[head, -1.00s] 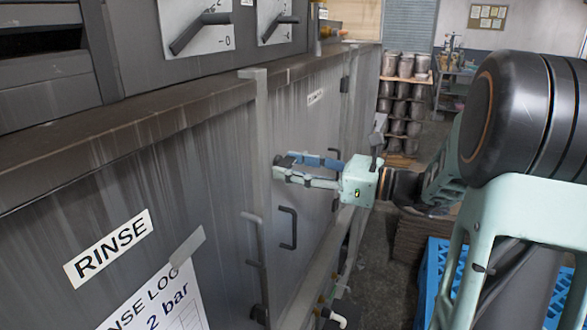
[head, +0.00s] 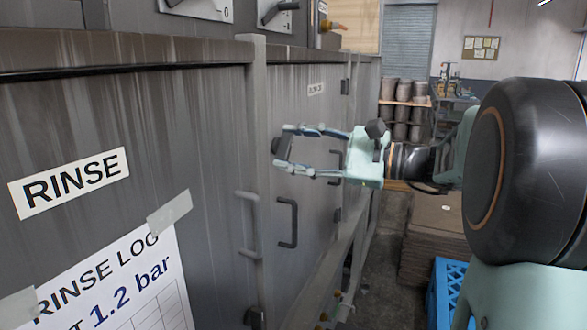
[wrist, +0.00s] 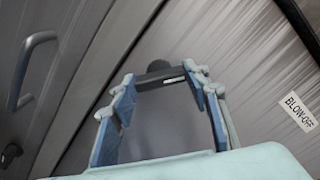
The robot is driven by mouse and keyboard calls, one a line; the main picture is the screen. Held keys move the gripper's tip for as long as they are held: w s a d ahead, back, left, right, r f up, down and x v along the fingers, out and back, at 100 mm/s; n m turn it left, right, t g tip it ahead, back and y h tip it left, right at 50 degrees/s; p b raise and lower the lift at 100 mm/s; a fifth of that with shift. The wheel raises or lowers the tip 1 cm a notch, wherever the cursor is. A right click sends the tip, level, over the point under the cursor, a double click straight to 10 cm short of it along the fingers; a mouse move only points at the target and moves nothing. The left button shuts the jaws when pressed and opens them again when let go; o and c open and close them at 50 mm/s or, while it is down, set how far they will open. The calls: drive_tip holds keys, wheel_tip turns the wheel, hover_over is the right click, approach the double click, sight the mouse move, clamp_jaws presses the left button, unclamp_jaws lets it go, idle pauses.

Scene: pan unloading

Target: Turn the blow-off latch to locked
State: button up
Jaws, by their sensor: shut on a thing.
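The blow-off latch (wrist: 160,75) is a dark bar with a small pale stripe and a rounded knob behind it. It sits on the grey door panel and spans the gap between my fingertips in the wrist view. In the head view, its dark end (head: 280,147) shows beside my fingertips. My gripper (head: 284,149) is pale green with blue pads. It is shut on the latch, with one finger at each end of the bar in the wrist view (wrist: 162,80). Parts of the latch are hidden by the fingers, and its markings cannot be read.
The BLOW-OFF label (wrist: 299,112) is on the panel right of my gripper. A dark door handle (head: 288,223) and a grey handle (head: 249,224) are below and left. The RINSE door (head: 110,150) fills the left. A blue crate (head: 447,292) stands on the floor at right.

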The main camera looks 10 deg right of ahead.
drive_tip(key=n+b, duration=0.7)
drive_tip(key=b, duration=0.2)
drive_tip(key=shift+f, duration=0.1)
drive_tip(key=shift+n, duration=0.3)
drive_tip(key=o, duration=0.9)
drive_tip(key=v, duration=1.2)
